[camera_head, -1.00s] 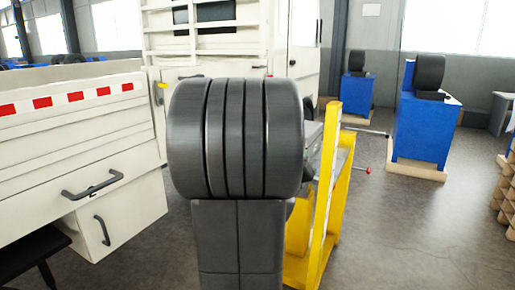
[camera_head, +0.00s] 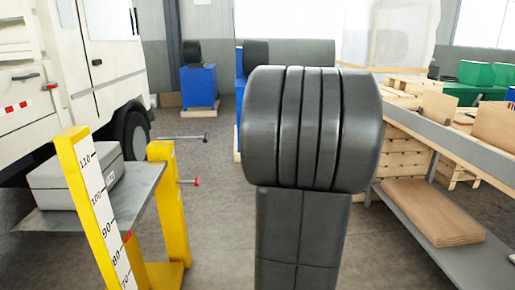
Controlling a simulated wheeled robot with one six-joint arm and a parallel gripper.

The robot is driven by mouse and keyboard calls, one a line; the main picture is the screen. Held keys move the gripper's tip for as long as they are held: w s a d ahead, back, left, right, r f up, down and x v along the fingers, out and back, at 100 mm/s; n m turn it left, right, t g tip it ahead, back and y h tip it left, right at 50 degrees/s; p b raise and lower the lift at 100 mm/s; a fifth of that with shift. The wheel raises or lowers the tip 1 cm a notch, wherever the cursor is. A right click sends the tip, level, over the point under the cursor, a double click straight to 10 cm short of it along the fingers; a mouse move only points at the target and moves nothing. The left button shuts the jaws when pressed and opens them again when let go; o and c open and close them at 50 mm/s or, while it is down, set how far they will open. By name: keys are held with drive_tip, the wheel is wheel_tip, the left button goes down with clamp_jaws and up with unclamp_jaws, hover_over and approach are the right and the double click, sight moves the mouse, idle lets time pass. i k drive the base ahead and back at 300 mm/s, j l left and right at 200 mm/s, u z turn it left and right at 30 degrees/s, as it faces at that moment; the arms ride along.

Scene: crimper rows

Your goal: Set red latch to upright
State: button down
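A short lever with a red end (camera_head: 190,182) sticks out sideways to the right from a yellow post (camera_head: 165,205) at left of centre. It is the only red lever-like part I see, and it lies roughly level, not upright. I cannot tell for sure that it is the red latch. Above it, a longer dark rod (camera_head: 182,138) also points right, roughly level. My gripper is not in view. My own dark grey arm fills the middle of the picture and hides what is behind it.
A grey shelf (camera_head: 140,195) holding a grey box (camera_head: 72,180) joins the yellow post and a scale-marked yellow upright (camera_head: 90,215). A white truck (camera_head: 100,60) stands behind left. A bench (camera_head: 455,150) with wooden boxes stands right. Blue stands (camera_head: 198,86) are at the back. Grey floor lies open between.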

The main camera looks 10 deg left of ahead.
sight(55, 86)
drive_tip(key=i+l+u, duration=0.1)
drive_tip(key=i, duration=0.4)
drive_tip(key=i+l+u, duration=0.1)
drive_tip(key=i, duration=0.4)
drive_tip(key=i+l+u, duration=0.1)
drive_tip(key=i, duration=0.4)
drive_tip(key=i+u, duration=0.1)
drive_tip(key=i, duration=0.75)
drive_tip(key=i+l+u, duration=0.1)
drive_tip(key=i, duration=0.75)
drive_tip(key=i+u, duration=0.85)
drive_tip(key=u, duration=0.15)
drive_tip(key=i+l+u, duration=0.45)
drive_tip(key=i+u, duration=0.15)
drive_tip(key=u, duration=0.35)
drive_tip(key=i+u, duration=0.2)
drive_tip(key=u, duration=0.25)
drive_tip(key=i+u, duration=0.2)
drive_tip(key=u, duration=0.3)
drive_tip(key=i+l+u, duration=0.1)
drive_tip(key=u, duration=0.4)
drive_tip(key=i+l+u, duration=0.5)
drive_tip(key=u, duration=0.15)
drive_tip(key=l, duration=0.1)
